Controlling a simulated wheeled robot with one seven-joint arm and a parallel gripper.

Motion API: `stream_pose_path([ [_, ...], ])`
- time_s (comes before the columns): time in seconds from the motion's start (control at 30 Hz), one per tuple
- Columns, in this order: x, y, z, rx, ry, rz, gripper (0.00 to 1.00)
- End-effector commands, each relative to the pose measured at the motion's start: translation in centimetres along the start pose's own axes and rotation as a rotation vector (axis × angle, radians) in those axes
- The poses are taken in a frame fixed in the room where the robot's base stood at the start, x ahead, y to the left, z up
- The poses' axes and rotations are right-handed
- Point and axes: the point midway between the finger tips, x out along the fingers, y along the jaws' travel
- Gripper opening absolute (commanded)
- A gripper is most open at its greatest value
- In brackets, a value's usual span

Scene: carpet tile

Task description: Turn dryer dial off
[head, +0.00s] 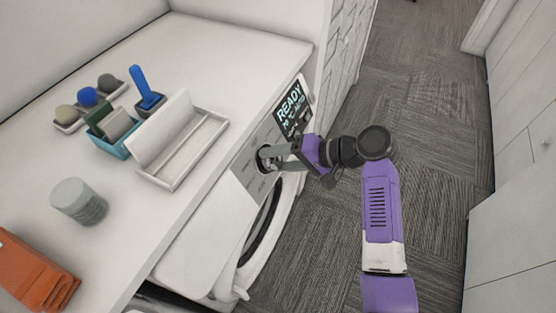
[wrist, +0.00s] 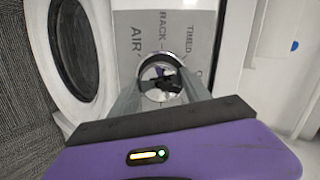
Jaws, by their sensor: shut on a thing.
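The dryer (head: 205,248) stands under the white counter, with a grey control panel on its upper front. Its round chrome dial (wrist: 162,78) is in the middle of the wrist view, ringed by the labels "AIR", "RACK" and "TIMED". My gripper (head: 268,158) reaches the panel from the right in the head view. In the wrist view its two grey fingers (wrist: 162,90) lie on either side of the dial, shut on it. The dial's pointer position is hard to make out.
A display (head: 292,108) reading "READY" is beside the dial. The round dryer door (wrist: 78,45) is close to the gripper. The counter (head: 215,42) holds a white rack, a teal caddy, a grey jar (head: 78,202) and orange cloth. Carpeted floor (head: 425,120) lies open to the right.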

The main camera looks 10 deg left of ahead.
Motion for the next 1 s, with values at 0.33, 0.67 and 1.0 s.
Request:
stream_pose_path([
  [0.33, -0.05, 0.16, 0.01, -0.175, 0.009, 0.027, 0.15],
  [0.67, -0.04, 0.09, 0.04, -0.223, 0.011, 0.033, 0.15],
  [1.0, -0.05, 0.10, 0.04, -0.223, 0.011, 0.033, 0.59],
])
